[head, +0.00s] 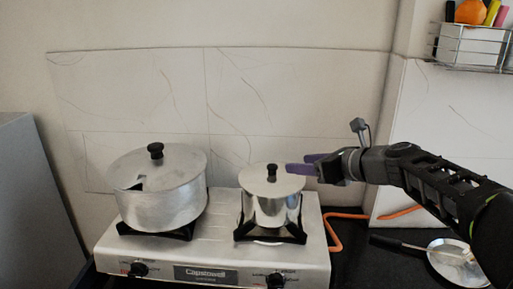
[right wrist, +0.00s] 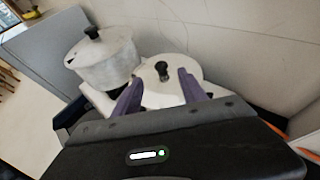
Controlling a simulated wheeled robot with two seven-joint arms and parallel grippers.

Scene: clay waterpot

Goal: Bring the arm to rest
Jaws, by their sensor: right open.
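My right arm comes in from the right in the head view. Its gripper (head: 302,168) has purple fingers and is open, at the right side of the small pot's lid. In the right wrist view the open gripper (right wrist: 160,95) has its two purple fingers apart, with the lid knob (right wrist: 162,69) showing between and beyond them. The knob appears free of the fingers. The small silver pot (head: 271,208) stands lidded on the right burner of the stove. My left gripper is in neither view.
A larger lidded pot (head: 162,198) stands on the left burner of the white two-burner stove (head: 216,254). A pan (head: 456,262) lies on the dark counter at the right. A wire rack (head: 472,46) hangs at the upper right. An orange hose (head: 335,232) runs beside the stove.

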